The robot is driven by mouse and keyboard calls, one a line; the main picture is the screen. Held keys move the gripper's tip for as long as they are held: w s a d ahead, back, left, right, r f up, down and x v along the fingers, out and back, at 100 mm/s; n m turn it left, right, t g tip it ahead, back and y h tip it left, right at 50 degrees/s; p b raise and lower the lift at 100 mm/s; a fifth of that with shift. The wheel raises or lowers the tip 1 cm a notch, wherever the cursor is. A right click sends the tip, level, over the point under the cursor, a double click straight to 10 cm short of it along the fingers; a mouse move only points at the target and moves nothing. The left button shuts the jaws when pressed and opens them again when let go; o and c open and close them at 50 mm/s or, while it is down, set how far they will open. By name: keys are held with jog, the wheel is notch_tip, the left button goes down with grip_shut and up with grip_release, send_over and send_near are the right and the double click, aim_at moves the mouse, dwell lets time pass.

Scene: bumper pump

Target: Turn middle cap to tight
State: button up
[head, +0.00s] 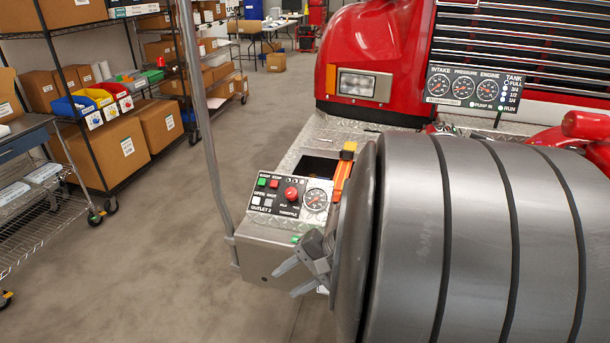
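The middle cap cannot be made out; my large grey arm covers the centre and right of the bumper in the head view. My gripper (287,281) shows as small grey fingers sticking out left past the arm, in front of the lower right part of the outlet control box (258,262). The two fingertips look apart, with nothing seen between them. The rest of my gripper is hidden behind the arm.
The box panel has buttons, a red knob (291,194) and a gauge (316,198). An orange lever (343,172) stands beside it. A grey upright pole (205,130) rises at the box's left. Red truck bodywork (375,45) is behind. Shelves with cartons line the left; floor between is clear.

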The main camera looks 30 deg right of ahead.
jog(key=d+f+m+t+h, duration=0.2)
jog(key=d+m+t, duration=0.35)
jog(key=d, duration=0.45)
jog(key=d+f+m+t+h, duration=0.1)
jog(key=d+f+m+t, duration=0.2)
jog(key=d+m+t, duration=0.5)
jog(key=s+d+f+m+g+h, duration=0.1)
jog(key=s+d+f+m+h, duration=0.35)
jog(key=s+d+h, duration=0.35)
jog(key=s+d+f+m+g+h, duration=0.1)
jog(key=s+d+f+m+h, duration=0.4)
jog(key=d, duration=0.6)
jog(key=shift+h, duration=0.6)
jog(key=x, duration=0.3)
jog(key=r+x, duration=0.1)
jog(key=x, duration=0.5)
jog(key=shift+w+d+r, duration=0.1)
jog(key=shift+d+r, duration=0.1)
jog(key=shift+d, duration=0.05)
grip_shut()
